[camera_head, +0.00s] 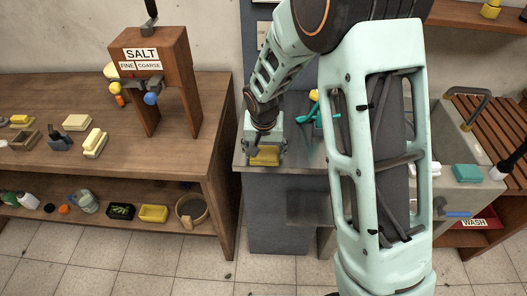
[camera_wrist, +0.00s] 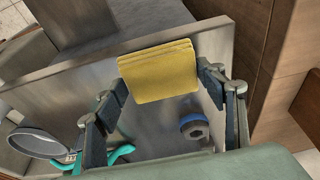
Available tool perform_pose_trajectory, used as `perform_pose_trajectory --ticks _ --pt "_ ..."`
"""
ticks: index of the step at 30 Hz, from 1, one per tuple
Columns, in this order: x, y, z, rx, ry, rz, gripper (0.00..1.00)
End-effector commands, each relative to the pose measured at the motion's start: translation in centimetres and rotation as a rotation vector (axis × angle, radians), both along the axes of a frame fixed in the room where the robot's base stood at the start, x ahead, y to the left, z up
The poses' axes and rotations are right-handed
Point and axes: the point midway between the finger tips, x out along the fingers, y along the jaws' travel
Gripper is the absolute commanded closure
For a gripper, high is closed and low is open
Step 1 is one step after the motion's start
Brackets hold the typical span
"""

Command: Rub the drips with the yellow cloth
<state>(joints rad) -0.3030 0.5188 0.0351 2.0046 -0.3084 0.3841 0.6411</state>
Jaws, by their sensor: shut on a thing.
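The yellow cloth (camera_head: 265,156) is a folded, layered pad. It also shows in the wrist view (camera_wrist: 158,68), between the two fingers of my gripper (camera_wrist: 163,84). My gripper (camera_head: 264,143) is shut on it, with one finger at each side edge. The cloth is at the left front part of the metal counter (camera_head: 300,150). In the wrist view it covers part of the metal surface, and I cannot tell whether it touches it. I cannot make out any drips; the cloth and my arm hide part of the counter.
A blue ring-shaped thing (camera_wrist: 194,127) is near the cloth. A round pan or strainer (camera_wrist: 38,143) and a teal-handled tool (camera_wrist: 120,153) lie further left. A wooden table (camera_head: 215,100) with the salt stand (camera_head: 152,60) is left; a sink (camera_head: 455,130) is right.

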Motion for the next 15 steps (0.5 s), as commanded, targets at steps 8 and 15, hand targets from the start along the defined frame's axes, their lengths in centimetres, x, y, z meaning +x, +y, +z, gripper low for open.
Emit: perform_pose_trajectory --ticks 8,15 --pt "0.5 -0.2 4.0 0.001 -0.003 -0.001 0.62" --pt "0.8 -0.3 6.1 0.001 -0.003 -0.001 0.62"
